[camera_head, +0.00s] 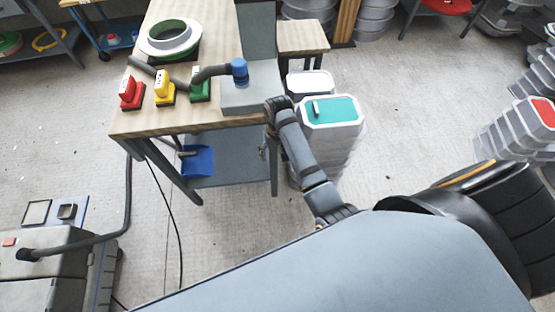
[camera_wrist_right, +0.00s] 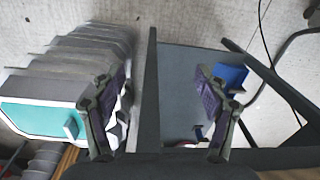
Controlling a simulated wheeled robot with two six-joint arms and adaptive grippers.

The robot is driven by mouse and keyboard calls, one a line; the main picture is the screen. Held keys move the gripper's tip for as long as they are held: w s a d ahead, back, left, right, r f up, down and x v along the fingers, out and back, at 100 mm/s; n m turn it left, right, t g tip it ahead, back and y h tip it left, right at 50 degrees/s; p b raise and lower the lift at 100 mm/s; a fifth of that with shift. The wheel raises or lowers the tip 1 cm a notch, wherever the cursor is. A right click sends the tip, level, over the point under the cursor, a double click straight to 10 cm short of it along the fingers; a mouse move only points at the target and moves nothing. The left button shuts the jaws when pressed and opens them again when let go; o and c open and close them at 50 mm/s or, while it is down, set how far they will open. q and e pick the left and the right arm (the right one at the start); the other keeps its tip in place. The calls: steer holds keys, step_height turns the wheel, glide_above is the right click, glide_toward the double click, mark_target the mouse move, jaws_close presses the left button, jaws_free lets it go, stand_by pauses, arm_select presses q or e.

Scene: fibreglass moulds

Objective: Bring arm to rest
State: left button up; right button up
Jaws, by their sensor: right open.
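My right gripper (camera_head: 272,130) hangs beside the right edge of the wooden-topped table (camera_head: 135,118), next to a stack of grey tubs with a teal lid (camera_head: 345,110). In the right wrist view the two fingers of my right gripper (camera_wrist_right: 160,95) are spread wide apart with nothing held between them. The table's dark side edge runs below, between the fingers. My left gripper is in neither view.
The table holds red (camera_head: 130,92), yellow (camera_head: 164,92) and green (camera_head: 201,88) blocks, a hose with a blue end (camera_head: 240,70), and a ring mould (camera_head: 170,37). A blue dustpan (camera_head: 197,161) sits below.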

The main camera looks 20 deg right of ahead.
steer(key=shift+s+f, duration=0.2)
steer(key=shift+f, duration=0.45)
steer(key=s+d+f, duration=0.1)
steer(key=s+f, duration=0.3)
steer(key=f, duration=0.3)
steer(key=s+d+f+n, duration=0.15)
steer(key=s+f, duration=0.25)
steer(key=f, duration=0.4)
steer(key=s+d+f, duration=0.1)
steer(key=s+f, duration=0.3)
steer(key=f, duration=0.3)
steer(key=s+d+f, duration=0.2)
steer(key=s+f, duration=0.2)
steer(key=s, duration=0.4)
steer(key=s+d+f, duration=0.2)
steer(key=s+f, duration=0.2)
steer(key=s, duration=0.4)
steer(key=s+d+f+t+h, duration=0.1)
steer(key=s+f, duration=0.3)
steer(key=s, duration=0.4)
steer(key=shift+d+f+n, duration=0.25)
steer(key=shift+d+n, duration=0.1)
steer(key=shift+d, duration=0.5)
steer(key=shift+o, duration=0.2)
